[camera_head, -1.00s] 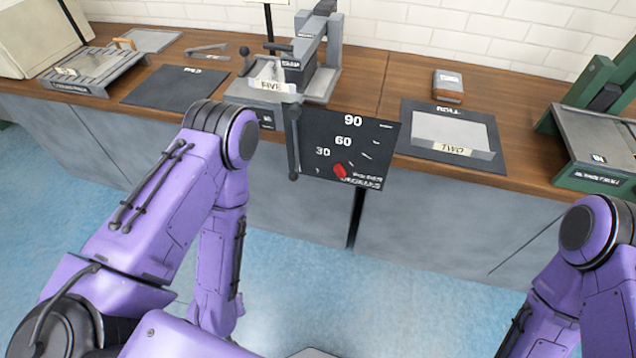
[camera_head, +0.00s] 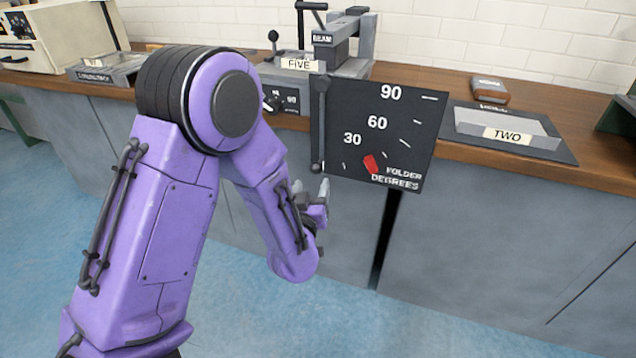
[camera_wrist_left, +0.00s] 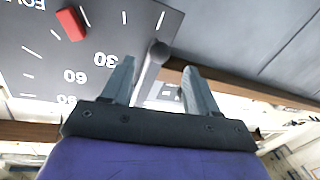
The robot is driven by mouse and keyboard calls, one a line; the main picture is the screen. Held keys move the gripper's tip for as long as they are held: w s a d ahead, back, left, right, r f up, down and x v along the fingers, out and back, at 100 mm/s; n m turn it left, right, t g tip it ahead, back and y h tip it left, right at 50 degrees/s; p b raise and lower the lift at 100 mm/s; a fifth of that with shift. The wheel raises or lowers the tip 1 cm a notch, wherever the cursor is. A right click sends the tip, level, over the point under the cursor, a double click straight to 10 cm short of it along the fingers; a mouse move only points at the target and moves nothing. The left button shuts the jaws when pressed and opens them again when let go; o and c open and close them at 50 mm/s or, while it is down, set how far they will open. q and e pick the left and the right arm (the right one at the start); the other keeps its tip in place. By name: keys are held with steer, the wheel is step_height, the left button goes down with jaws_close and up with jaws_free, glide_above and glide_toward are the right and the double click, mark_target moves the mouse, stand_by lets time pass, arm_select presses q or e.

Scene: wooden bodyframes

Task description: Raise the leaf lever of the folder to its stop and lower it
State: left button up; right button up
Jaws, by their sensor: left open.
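The folder (camera_head: 345,62) stands on the bench with a beam on top. Its dark dial board (camera_head: 400,145) faces me, with a red pointer (camera_head: 371,163) low on the scale, below 30. The leaf lever (camera_head: 319,125) is a dark upright bar with round ends at the board's left edge. My left gripper (camera_head: 311,186) is open and empty, just below the lever's lower end. In the left wrist view the lever's rod (camera_wrist_left: 146,80) and ball end (camera_wrist_left: 160,50) appear between the open fingers (camera_wrist_left: 158,66); contact is not evident. My right gripper is not in view.
A slatted device (camera_head: 105,70) and a beige machine (camera_head: 55,40) stand left. The floor before the bench is clear.

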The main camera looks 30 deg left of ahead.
mark_target(318, 165)
arm_select(q)
steer(key=x, duration=0.9)
steer(key=shift+w+a, duration=0.2)
steer(key=shift+w, duration=0.15)
jaws_close()
